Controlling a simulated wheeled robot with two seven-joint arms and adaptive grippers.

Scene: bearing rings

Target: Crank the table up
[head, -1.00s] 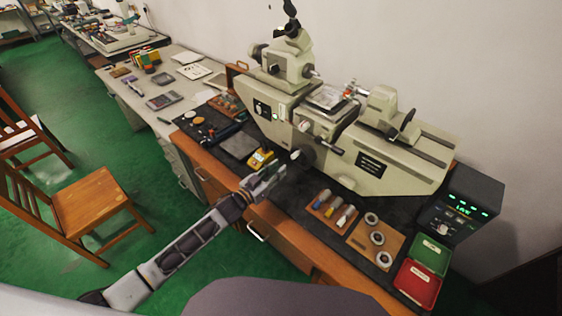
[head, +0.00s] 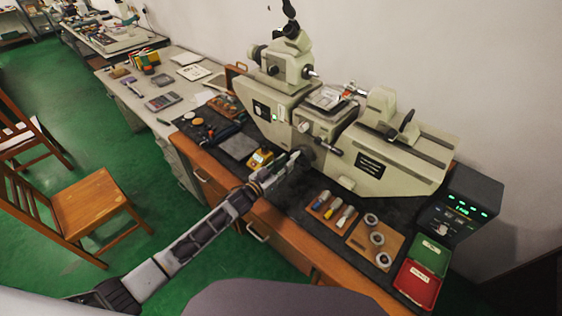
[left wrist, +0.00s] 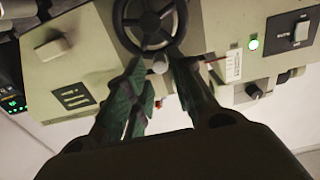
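The beige measuring machine (head: 275,115) stands on the dark bench mat, with its small work table (head: 326,98) in the middle. A dark handwheel (left wrist: 150,22) on its front shows at the top of the left wrist view; it also shows in the head view (head: 304,153). A small light crank knob (left wrist: 160,63) sits on the wheel's rim. My left gripper (left wrist: 156,60) is open, its fingertips on either side of the knob with some gap visible. Whether either finger touches the knob, I cannot tell. My right gripper is not in view.
Wooden trays with plugs (head: 331,206) and rings (head: 376,239) lie to the right. Green (head: 431,256) and red (head: 416,285) bins and a display box (head: 462,205) stand at the right end.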

